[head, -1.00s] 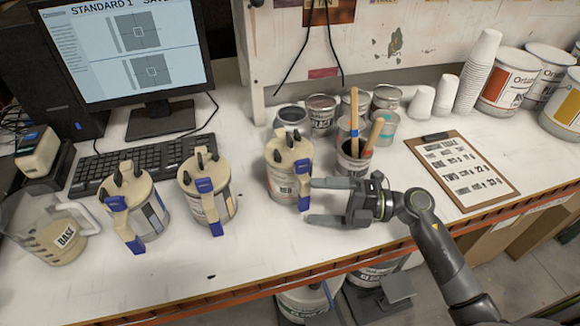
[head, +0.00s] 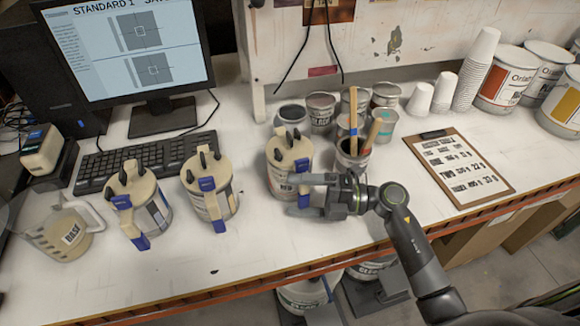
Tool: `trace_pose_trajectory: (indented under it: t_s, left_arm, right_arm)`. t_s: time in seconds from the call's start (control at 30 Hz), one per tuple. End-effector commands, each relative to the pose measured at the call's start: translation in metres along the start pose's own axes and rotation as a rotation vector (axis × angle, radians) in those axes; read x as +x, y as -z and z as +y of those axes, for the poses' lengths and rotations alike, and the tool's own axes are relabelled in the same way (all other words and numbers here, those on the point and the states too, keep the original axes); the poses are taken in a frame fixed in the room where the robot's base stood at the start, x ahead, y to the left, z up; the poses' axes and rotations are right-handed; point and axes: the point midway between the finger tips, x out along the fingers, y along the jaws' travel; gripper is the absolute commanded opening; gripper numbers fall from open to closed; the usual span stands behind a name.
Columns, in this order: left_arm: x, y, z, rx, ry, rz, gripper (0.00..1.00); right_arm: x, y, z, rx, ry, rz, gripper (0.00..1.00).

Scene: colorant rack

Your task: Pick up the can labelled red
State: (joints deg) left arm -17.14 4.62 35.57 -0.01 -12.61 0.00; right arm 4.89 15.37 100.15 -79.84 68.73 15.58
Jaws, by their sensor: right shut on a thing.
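The can labelled red (head: 281,160) stands upright on the white bench, the rightmost of three cans with cream lids and blue-taped handles. Part of its label and its handle are hidden behind my fingers. My right gripper (head: 302,195) comes in from the right and is shut on the can at its handle side. The can appears to rest on the bench. The other two cans, one in the middle (head: 205,180) and one at the left (head: 136,190), stand upright to its left. My left gripper is not in view.
A jug labelled base (head: 66,235) stands at the far left, before the keyboard (head: 125,165). A pot with brushes (head: 352,160) and several small tins stand close behind my right gripper. A clipboard (head: 455,170) lies at right. The front bench strip is mostly clear.

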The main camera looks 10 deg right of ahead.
Motion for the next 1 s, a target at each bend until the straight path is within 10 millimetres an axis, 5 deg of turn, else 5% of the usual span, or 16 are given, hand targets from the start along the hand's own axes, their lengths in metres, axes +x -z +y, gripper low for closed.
trace_pose_trajectory:
  t_s: [0.17, 0.57, 0.9, 1.0]
  left_arm:
    - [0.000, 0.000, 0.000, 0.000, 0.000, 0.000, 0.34]
    - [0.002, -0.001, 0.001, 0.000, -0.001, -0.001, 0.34]
    - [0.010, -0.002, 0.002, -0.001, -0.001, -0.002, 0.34]
    - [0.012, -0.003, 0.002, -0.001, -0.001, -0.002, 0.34]
  right_arm:
    - [0.000, 0.000, -0.001, 0.000, 0.002, 0.000, 0.34]
    - [0.000, 0.000, 0.006, -0.006, -0.002, 0.001, 0.34]
    - [0.000, 0.000, 0.038, -0.011, -0.002, 0.002, 0.34]
    - [-0.005, 0.015, 0.035, -0.005, -0.001, 0.000, 0.34]
